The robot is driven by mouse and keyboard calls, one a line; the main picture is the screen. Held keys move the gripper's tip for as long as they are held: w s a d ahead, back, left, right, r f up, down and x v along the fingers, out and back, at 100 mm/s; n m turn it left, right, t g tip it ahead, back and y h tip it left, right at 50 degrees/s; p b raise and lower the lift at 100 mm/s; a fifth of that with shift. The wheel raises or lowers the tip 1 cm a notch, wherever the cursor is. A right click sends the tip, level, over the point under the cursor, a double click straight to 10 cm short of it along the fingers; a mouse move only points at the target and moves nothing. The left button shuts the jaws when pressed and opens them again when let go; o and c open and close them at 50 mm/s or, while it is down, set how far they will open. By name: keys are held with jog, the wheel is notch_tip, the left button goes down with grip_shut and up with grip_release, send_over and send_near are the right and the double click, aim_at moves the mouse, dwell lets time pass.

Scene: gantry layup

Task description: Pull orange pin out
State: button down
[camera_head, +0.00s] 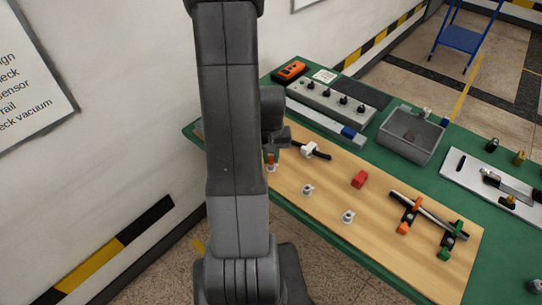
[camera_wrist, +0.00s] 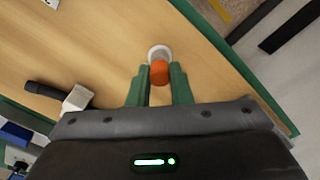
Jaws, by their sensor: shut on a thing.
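The orange pin (camera_head: 270,157) stands at a white holder (camera_head: 271,168) near the wooden board's left edge. In the wrist view the round orange pin (camera_wrist: 159,73) sits between the two green fingers of my gripper (camera_wrist: 159,84), which is shut on it. The white holder (camera_wrist: 158,51) shows as a ring just beyond the pin. The pin overlaps the ring, and I cannot tell how deep it sits. In the head view my arm hides much of my gripper.
A white-headed mallet (camera_head: 310,149) lies close to the pin. A rod with orange and green clamps (camera_head: 430,212) lies right. A grey bin (camera_head: 409,133) stands behind.

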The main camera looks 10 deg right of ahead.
aim_at(271, 157)
jog(key=shift+r+p, duration=0.9)
jog(key=shift+r, duration=0.65)
jog(key=shift+r+p, duration=1.05)
jog(key=shift+r, duration=0.6)
